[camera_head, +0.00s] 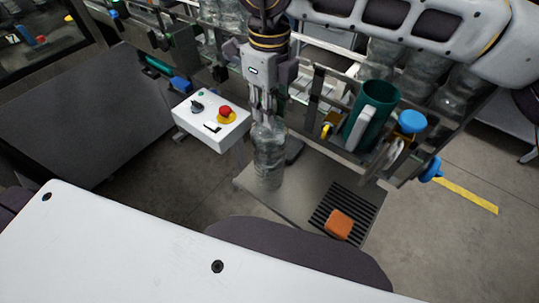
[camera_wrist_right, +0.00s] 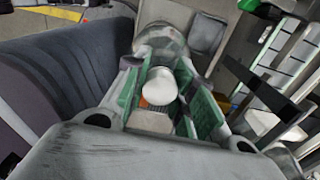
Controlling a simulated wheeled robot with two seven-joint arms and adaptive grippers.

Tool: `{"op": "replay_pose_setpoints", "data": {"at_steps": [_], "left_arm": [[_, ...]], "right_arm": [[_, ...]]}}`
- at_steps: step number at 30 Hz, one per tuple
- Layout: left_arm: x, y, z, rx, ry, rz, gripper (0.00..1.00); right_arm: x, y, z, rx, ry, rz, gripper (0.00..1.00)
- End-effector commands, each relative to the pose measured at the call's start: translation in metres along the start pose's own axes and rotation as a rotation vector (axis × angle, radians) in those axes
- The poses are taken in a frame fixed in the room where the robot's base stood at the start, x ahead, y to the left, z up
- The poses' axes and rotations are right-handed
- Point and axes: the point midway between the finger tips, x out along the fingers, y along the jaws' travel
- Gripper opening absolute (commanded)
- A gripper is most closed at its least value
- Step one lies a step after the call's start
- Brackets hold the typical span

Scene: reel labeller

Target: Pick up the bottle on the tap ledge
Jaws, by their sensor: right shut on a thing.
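A clear bottle (camera_head: 268,160) stands upright, or nearly so, over the grey tap ledge (camera_head: 312,187). I cannot tell whether its base touches the ledge. My right gripper (camera_head: 264,112) comes down from above and is shut on the bottle's neck. In the right wrist view, the bottle's white cap (camera_wrist_right: 161,86) sits between the green-padded fingers of the gripper (camera_wrist_right: 163,95), with the clear body (camera_wrist_right: 163,42) beyond it. My left gripper is not in view.
An orange block (camera_head: 339,223) lies on the ledge's dark grate (camera_head: 357,205). A white control box (camera_head: 211,120) with a red button stands left of the bottle.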

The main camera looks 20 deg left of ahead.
Motion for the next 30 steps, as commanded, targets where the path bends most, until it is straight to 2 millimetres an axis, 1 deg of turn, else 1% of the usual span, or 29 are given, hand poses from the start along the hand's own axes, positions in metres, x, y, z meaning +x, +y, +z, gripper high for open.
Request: {"op": "replay_pose_setpoints", "data": {"at_steps": [1,3,23,30], "left_arm": [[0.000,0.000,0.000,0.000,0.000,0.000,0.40],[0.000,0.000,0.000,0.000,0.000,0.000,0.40],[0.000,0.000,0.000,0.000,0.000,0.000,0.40],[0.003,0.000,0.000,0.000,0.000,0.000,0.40]], "right_arm": [[0.000,0.000,0.000,0.000,0.000,0.000,0.08],[0.000,0.000,0.000,0.000,0.000,0.000,0.00],[-0.003,0.000,0.001,0.000,-0.004,-0.001,0.00],[-0.014,-0.001,0.001,0.001,-0.006,-0.002,0.00]]}}
